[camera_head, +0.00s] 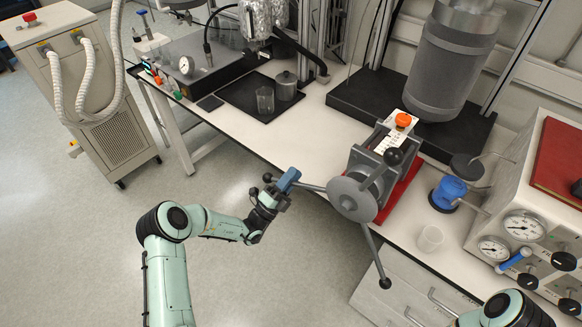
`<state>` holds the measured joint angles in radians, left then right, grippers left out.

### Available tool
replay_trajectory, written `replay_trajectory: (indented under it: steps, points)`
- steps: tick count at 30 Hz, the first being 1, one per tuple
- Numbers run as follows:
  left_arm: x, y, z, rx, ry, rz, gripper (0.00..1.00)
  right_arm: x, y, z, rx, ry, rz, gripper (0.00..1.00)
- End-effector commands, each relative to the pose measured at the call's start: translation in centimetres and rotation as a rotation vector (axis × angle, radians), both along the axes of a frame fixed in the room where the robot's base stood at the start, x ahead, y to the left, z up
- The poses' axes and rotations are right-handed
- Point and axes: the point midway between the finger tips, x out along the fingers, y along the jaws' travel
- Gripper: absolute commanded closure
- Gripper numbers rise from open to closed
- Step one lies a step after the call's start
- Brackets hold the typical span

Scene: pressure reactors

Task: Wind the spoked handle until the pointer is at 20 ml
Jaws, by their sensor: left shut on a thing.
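The spoked handle (352,199) is a grey round hub with long spokes tipped by black knobs, on the front of a pump on the bench edge. One spoke points down to a knob (385,283), one knob (393,157) is at the upper right, and one spoke points left. My left gripper (287,181), with blue fingers, is shut on the left spoke near its outer end. The white scale (393,143) lies along the pump's top, below an orange-red knob (403,119). The pointer and its reading are too small to tell. My right gripper is out of view.
A gauge box (515,200) is at the right, with drawers (400,290) below the bench. Open floor lies around my left arm.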

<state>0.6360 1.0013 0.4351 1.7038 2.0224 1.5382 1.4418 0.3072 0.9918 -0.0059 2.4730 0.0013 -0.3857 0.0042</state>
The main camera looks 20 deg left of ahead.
Motion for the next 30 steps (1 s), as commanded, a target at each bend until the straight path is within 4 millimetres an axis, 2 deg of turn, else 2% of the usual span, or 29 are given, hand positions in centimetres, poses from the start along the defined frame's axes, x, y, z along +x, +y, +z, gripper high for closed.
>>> replay_trajectory:
  steps: [1, 9, 26, 27, 29, 30]
  points:
    - [-0.2, -0.1, -1.1, -0.029, 0.021, -0.001, 1.0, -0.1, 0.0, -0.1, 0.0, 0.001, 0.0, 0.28]
    - [-0.4, -0.7, -2.9, -0.126, 0.056, -0.003, 1.0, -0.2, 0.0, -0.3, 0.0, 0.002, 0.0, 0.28]
    - [-0.4, -1.1, -3.4, -0.154, 0.064, -0.006, 1.0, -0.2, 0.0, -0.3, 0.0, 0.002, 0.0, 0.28]
    - [-0.4, -1.1, -3.4, -0.154, 0.064, -0.006, 0.75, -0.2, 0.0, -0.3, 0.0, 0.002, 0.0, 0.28]
    - [-0.4, -1.1, -3.4, -0.154, 0.064, -0.005, 0.58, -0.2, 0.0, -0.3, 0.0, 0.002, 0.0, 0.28]
    - [-0.4, -1.0, -3.3, -0.155, 0.063, -0.005, 0.58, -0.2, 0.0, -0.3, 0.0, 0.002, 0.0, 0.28]
